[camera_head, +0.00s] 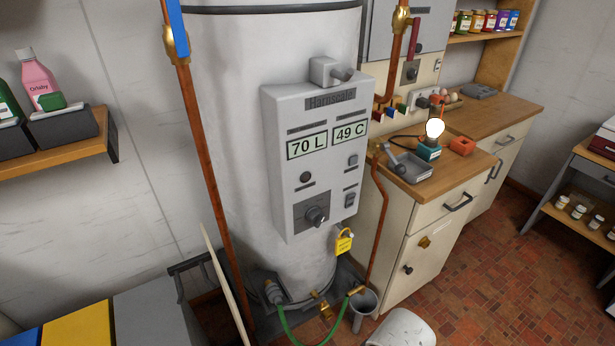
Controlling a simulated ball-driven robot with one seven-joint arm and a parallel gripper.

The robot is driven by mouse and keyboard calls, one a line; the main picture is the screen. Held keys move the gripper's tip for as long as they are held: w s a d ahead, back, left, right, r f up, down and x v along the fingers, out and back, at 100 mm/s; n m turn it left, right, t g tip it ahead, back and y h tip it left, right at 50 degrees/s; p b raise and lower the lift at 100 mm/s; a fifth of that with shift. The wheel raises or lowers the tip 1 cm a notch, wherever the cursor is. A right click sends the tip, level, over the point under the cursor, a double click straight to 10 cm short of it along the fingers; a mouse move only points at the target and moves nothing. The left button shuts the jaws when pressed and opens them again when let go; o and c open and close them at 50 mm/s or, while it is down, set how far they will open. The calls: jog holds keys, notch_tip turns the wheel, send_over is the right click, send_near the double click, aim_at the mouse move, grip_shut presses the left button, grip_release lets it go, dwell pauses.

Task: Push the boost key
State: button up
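A tall grey-white water heater (222,120) carries a control box (280,150) on its front. Two green displays show "70 L" (307,144) and "49 C" (350,131). On the right side of the box, a small square grey key (353,160) sits under a label strip, with a darker rocker switch (350,198) below it. A round dark red lamp or button (306,177) and a dark rotary knob (315,216) are on the left. The labels are too small to read, so I cannot tell which is the boost key. My gripper is not in view.
Copper pipes run up left (204,170) and right (379,220) of the heater. A yellow tag (344,243) hangs below the box. A wooden counter (465,165) with a lit bulb (434,128) stands right. The tiled floor (500,270) is clear at lower right.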

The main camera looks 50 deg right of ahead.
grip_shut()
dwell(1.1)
